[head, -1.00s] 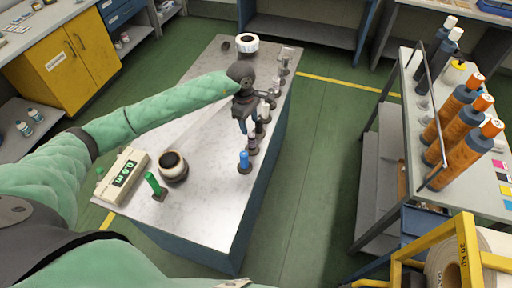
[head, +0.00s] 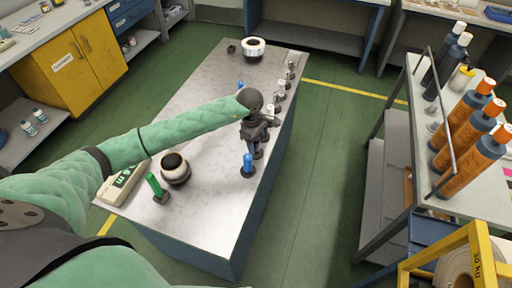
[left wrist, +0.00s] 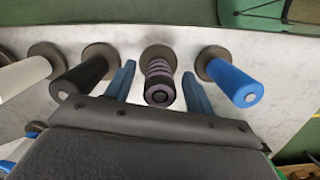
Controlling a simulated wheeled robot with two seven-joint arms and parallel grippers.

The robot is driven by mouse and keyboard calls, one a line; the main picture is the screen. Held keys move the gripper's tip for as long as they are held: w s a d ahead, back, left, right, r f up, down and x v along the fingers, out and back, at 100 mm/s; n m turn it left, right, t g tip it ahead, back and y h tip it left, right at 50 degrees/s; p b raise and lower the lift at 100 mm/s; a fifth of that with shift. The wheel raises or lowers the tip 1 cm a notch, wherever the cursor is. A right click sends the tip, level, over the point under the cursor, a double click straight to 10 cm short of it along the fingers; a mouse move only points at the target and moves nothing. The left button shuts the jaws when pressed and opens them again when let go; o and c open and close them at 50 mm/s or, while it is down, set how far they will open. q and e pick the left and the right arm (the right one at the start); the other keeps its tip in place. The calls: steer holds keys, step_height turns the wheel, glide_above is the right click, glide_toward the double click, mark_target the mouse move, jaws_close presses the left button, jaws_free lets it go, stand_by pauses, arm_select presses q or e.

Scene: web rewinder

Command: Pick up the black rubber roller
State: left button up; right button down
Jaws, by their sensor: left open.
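A plain black roller (left wrist: 85,76) stands on a dark round base in the left wrist view, just outside the left finger. My left gripper (left wrist: 158,88) is open, its two blue fingers on either side of a purple-and-black ringed roller (left wrist: 160,80). I cannot tell whether the fingers touch it. A blue roller (left wrist: 235,82) stands outside the right finger. It also shows in the head view (head: 247,164). My left gripper (head: 258,145) is over the row at the table's right edge there, hiding the black roller. My right gripper is not in view.
A white roller (left wrist: 25,76) stands left of the black one. The table's middle is clear.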

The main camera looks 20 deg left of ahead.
arm_select(q)
steer(key=shift+d+f, duration=0.1)
steer(key=shift+f, duration=0.85)
jaws_close()
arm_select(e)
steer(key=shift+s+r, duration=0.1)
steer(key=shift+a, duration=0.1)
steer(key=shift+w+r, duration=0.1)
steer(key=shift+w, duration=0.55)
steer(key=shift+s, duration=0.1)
